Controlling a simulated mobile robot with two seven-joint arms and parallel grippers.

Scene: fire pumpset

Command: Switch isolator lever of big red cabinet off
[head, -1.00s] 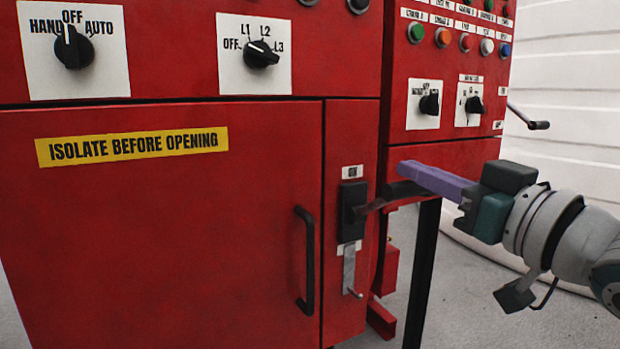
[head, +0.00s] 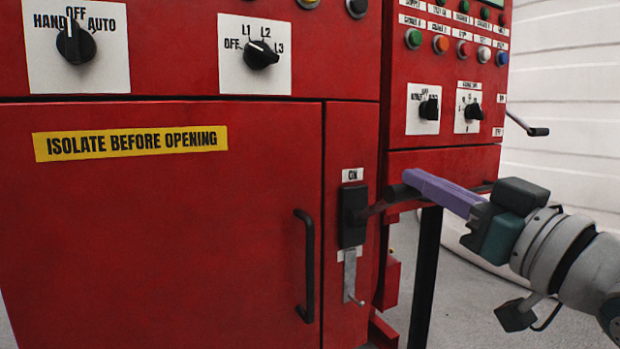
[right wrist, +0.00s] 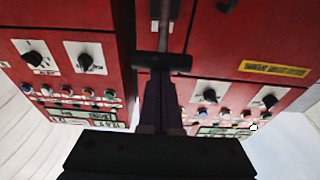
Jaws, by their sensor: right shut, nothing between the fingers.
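The big red cabinet (head: 170,240) fills the left and middle of the head view. My left gripper is not in view.
A smaller red panel with knobs (head: 429,108) stands behind at right, on a dark post (head: 425,280). A crank handle (head: 530,128) juts from its side.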

